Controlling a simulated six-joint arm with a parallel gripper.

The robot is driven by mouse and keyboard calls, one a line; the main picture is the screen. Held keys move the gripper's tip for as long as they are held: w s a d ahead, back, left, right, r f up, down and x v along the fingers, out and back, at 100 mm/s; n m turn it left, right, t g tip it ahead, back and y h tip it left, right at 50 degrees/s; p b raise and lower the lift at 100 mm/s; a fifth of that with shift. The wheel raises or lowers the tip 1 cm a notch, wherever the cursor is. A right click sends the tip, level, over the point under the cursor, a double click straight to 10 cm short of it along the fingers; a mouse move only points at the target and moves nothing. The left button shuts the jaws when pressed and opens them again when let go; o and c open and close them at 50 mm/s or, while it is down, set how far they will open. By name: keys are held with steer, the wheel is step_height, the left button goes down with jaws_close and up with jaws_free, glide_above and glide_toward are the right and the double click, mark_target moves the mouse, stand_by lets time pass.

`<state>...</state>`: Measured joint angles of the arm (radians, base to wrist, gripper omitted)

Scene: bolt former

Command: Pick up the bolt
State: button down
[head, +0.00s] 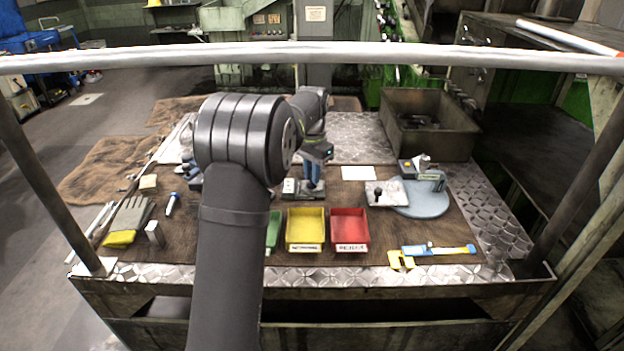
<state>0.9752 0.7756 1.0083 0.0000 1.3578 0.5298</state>
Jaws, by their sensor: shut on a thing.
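My gripper (312,184) has blue fingers and points down near the middle of the table. It is shut on what I take to be the bolt, though the bolt is too small and too covered by the fingers to make out. The fingertips are at a small grey and whitish block (290,187) on the brown mat. I cannot tell whether the held thing touches that block. My own arm hides part of the table to the left of the gripper.
Green (273,230), yellow (305,246) and red (348,246) trays stand in front of the gripper. A gauge on a round grey-blue base (425,203) and a blue-yellow caliper (440,250) lie right. A metal bin (400,139) stands back right. A glove (130,217) lies left.

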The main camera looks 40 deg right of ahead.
steer(key=shift+r, duration=0.55)
steer(key=r, duration=0.2)
steer(key=s+r, duration=0.1)
steer(key=shift+d+r, duration=0.1)
steer(key=shift+r, duration=0.25)
steer(key=s+r, duration=0.9)
steer(key=s, duration=0.1)
steer(key=shift+s+d+r, duration=0.15)
steer(key=shift+s+d, duration=0.2)
